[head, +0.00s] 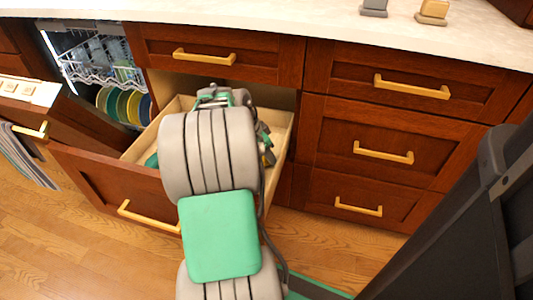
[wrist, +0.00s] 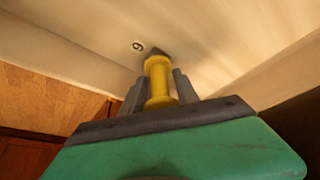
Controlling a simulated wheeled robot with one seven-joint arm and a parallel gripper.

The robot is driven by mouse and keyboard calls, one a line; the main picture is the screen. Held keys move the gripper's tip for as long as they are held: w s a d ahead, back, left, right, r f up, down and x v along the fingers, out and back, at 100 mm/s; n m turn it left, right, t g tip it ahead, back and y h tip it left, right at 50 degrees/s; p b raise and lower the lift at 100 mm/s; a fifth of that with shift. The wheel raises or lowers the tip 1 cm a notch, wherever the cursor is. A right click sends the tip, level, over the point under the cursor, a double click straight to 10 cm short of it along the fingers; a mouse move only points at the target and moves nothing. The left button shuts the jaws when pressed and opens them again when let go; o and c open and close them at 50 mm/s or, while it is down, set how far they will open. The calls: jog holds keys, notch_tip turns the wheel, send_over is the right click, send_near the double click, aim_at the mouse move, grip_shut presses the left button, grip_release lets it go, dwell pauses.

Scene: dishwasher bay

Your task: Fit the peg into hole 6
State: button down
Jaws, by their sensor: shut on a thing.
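My gripper (wrist: 160,84) is shut on a yellow peg (wrist: 158,68), with one grey finger on each side of it. The peg's far end points at a pale wooden surface inside the open drawer. A dark spot (wrist: 157,51) shows right at that end; I cannot tell whether it is the hole's mouth or a shadow, or whether the peg has entered. A round label (wrist: 138,46) beside it, to the left, reads like a 6 or a 9.
The open drawer (head: 278,150) has pale wooden walls around my arm. An open dishwasher with a rack (head: 95,65) and several plates (head: 125,104) is at the left. Closed drawers with brass handles (head: 384,152) are at the right. The counter (head: 300,20) runs above.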

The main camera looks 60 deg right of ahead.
jog(key=shift+f+b, duration=0.65)
jog(key=shift+f, duration=0.4)
dwell(0.6)
jog(key=c, duration=0.9)
grip_release()
jog(key=shift+c, duration=0.2)
jog(key=shift+o, duration=0.5)
jog(key=shift+s, duration=0.15)
jog(key=shift+c, duration=1.3)
jog(key=shift+o, duration=0.9)
